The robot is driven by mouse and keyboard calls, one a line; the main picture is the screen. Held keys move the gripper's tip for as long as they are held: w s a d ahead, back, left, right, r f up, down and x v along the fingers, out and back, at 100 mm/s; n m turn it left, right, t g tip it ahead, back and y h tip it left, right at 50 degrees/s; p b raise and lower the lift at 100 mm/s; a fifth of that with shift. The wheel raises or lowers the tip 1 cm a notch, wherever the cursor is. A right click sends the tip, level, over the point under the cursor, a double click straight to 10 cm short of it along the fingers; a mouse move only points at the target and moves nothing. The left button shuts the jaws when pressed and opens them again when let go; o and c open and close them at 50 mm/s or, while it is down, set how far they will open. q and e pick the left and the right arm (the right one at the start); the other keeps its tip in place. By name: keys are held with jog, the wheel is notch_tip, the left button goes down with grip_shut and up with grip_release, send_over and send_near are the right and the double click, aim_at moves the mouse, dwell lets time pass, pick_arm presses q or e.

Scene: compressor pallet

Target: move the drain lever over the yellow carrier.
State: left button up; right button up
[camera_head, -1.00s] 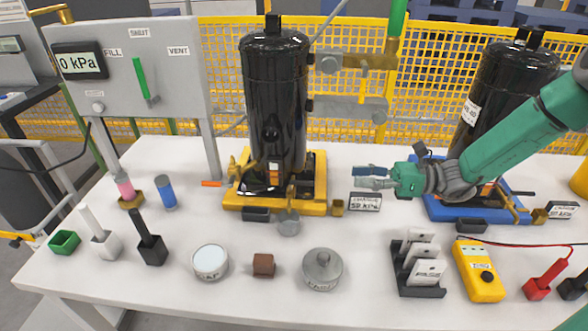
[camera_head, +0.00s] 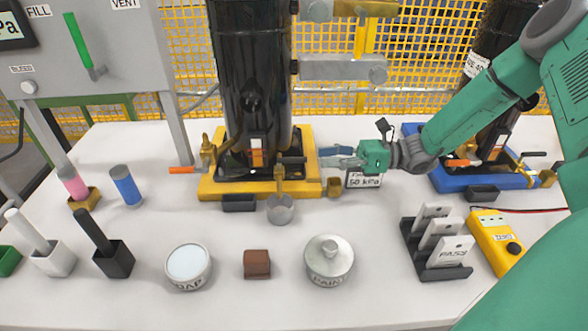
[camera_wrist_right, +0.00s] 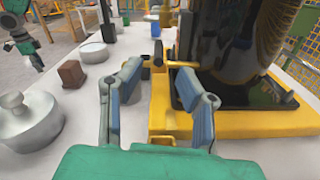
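The yellow carrier (camera_head: 305,180) stands under the left black compressor (camera_head: 250,75). At its front a brass valve (camera_head: 279,180) with a short black lever (camera_head: 292,160) stands above a grey cup (camera_head: 280,209); I take this as the drain lever. My right gripper (camera_head: 323,157) is at the carrier's right edge, just right of the black lever. In the right wrist view it is open (camera_wrist_right: 160,88) and empty, with the valve and lever (camera_wrist_right: 158,54) ahead between its fingers. What looks like my left gripper (camera_wrist_right: 22,40) is small at the upper left there.
Soap (camera_head: 188,266) and paint (camera_head: 329,261) tins, a brown block (camera_head: 257,264) and a card rack (camera_head: 440,250) stand in front. A blue carrier (camera_head: 460,183) is right.

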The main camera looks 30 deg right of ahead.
aim_at(281, 160)
jog(key=x, duration=0.2)
jog(key=b+x, duration=0.1)
jog(key=x, duration=0.4)
jog(key=shift+a+f, duration=0.25)
jog(key=shift+f, duration=0.1)
grip_shut()
